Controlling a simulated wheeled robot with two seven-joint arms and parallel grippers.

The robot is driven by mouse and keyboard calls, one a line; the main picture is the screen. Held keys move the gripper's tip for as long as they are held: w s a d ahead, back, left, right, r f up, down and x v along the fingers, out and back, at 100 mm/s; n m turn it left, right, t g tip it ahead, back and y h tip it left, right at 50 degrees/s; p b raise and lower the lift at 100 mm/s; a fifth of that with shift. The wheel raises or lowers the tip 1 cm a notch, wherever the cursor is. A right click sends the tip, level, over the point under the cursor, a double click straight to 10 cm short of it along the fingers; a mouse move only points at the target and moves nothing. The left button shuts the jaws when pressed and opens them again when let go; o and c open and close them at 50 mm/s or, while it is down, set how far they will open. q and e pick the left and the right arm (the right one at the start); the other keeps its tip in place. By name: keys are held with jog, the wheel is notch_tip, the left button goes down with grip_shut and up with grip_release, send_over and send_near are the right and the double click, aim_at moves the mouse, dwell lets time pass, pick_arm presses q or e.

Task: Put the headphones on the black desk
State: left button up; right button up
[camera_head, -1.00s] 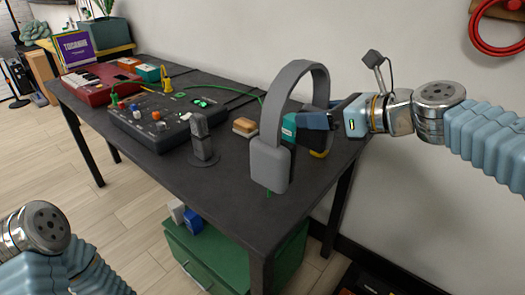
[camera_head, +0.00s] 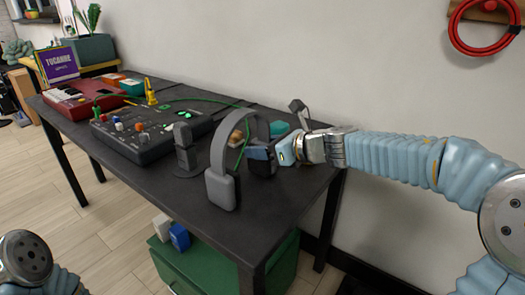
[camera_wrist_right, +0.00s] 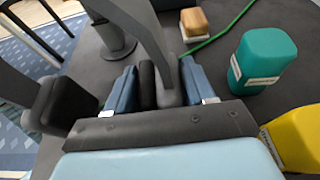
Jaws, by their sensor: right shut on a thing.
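The grey headphones (camera_head: 221,188) stand upright at the right end of the black desk (camera_head: 270,226) in the head view, band up. My right gripper (camera_head: 258,155) is shut on them at the far ear cup side. In the right wrist view the fingers (camera_wrist_right: 155,86) close on the grey band near a dark ear pad, and the other ear cup (camera_wrist_right: 68,103) shows at left. The headphones look at or just above the desk top; I cannot tell whether they touch it. My left arm shows at bottom left, but its gripper is out of view.
A microphone (camera_head: 186,150) stands left of the headphones, beside a mixer (camera_head: 140,137). A teal block (camera_wrist_right: 262,58), a yellow object (camera_wrist_right: 296,138) and a tan-and-white block (camera_wrist_right: 195,24) lie close to the gripper. A green cable (camera_wrist_right: 222,34) runs nearby. The desk's front right is bare.

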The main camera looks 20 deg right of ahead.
jog(key=shift+r, duration=0.1)
jog(key=o, duration=1.2)
jog(key=shift+s+d+r, duration=0.1)
jog(key=p+v, duration=0.1)
jog(key=v, duration=1)
jog(key=shift+s+d, duration=0.15)
jog(key=shift+s, duration=0.2)
